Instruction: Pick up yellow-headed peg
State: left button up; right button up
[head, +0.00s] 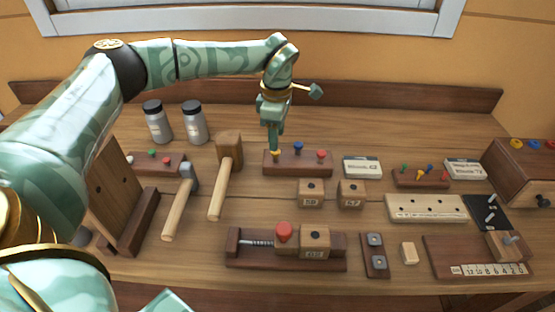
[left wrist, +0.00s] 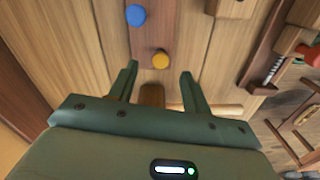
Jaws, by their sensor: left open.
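The yellow-headed peg (head: 276,154) stands at the left end of a dark wooden block (head: 297,170), in a row with a blue-headed peg (head: 298,147) and a red-headed peg (head: 321,155). My left gripper (head: 274,146) points down right over the yellow head and partly hides it. In the left wrist view the yellow head (left wrist: 160,60) lies just beyond and between the tips of the open left gripper (left wrist: 158,72), with nothing held. The blue head (left wrist: 136,15) is further along the block. My right gripper is not in view.
Wooden cubes (head: 311,193) (head: 351,194) are in front of the block. A card (head: 362,167) and a smaller peg rack (head: 420,180) are to the right. A clamp (head: 285,252) lies nearer.

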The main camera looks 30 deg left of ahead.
aim_at(276, 154)
pick_arm(q)
notch_tip(276, 154, down, 2)
jog(key=shift+f, duration=0.1)
notch_tip(276, 154, down, 5)
jog(key=shift+r+b, duration=0.1)
jog(key=shift+b, duration=1.05)
jog(key=shift+r, duration=0.15)
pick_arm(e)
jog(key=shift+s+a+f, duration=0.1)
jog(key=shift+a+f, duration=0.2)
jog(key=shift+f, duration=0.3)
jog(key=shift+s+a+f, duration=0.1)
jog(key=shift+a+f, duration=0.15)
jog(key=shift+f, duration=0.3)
pick_arm(q)
jog(key=c, duration=1.1)
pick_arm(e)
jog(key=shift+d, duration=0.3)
